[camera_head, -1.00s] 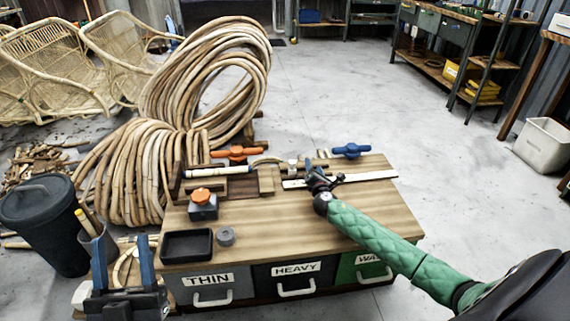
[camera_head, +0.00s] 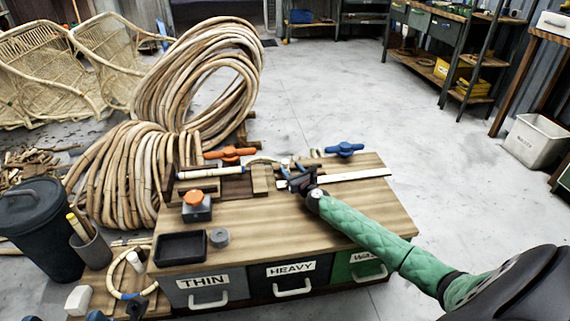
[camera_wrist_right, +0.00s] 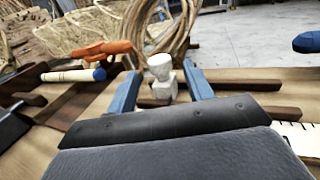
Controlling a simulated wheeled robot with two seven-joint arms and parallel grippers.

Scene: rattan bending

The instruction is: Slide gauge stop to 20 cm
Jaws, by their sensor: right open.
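The gauge stop, a small white block with a round knob (camera_wrist_right: 162,75), stands between my right gripper's blue fingers in the right wrist view. The fingers are apart, one on each side of it, and I cannot see contact. In the head view my right gripper (camera_head: 297,180) is low over the bench at the left end of the white ruler (camera_head: 355,176) and hides the stop. The ruler's marked end also shows in the wrist view (camera_wrist_right: 300,136). The ruler's numbers are unreadable. Only the tips of my left gripper (camera_head: 126,317) show at the bottom edge, apart.
A black tray (camera_head: 181,247), a grey box with an orange knob (camera_head: 196,207) and rattan coils (camera_head: 125,175) are to the left. The bench's front middle (camera_head: 290,230) is clear.

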